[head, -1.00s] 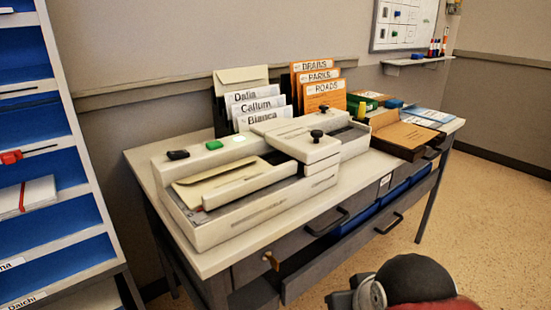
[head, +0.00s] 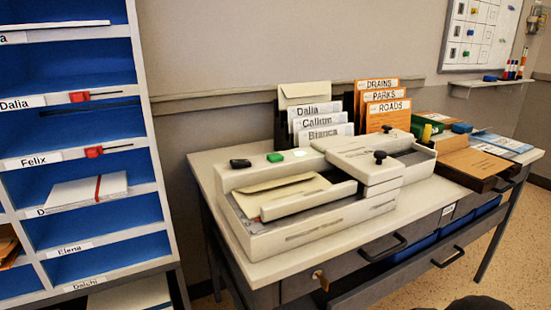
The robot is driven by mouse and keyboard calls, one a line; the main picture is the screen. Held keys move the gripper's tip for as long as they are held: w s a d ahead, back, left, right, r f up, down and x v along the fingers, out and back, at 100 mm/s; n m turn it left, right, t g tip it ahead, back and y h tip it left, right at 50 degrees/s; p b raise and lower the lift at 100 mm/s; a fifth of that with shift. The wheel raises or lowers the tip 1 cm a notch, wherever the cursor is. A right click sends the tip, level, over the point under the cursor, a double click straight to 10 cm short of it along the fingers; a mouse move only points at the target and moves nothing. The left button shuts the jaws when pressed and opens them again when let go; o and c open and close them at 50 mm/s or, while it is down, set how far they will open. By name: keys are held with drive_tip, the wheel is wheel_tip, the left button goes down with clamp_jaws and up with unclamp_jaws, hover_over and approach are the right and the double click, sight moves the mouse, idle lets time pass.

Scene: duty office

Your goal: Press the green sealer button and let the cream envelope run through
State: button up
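The sealer (head: 330,227) is a long cream machine on the left part of the desk. Its green button (head: 275,157) sits on the top back ledge, between a black button (head: 240,163) and a small white lit patch (head: 300,153). The cream envelope (head: 278,193) lies in the left bed of the sealer, its front edge partly hidden by the machine's front bar. My gripper's fingers are not in view. Only a dark rounded part, seemingly of my arm, shows at the bottom edge.
A blue pigeonhole rack (head: 85,150) with name labels stands at the left. Behind the sealer are white name cards (head: 325,132) and orange folders (head: 388,106). A brown box (head: 470,165) is at the desk's right. Floor is free at the lower right.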

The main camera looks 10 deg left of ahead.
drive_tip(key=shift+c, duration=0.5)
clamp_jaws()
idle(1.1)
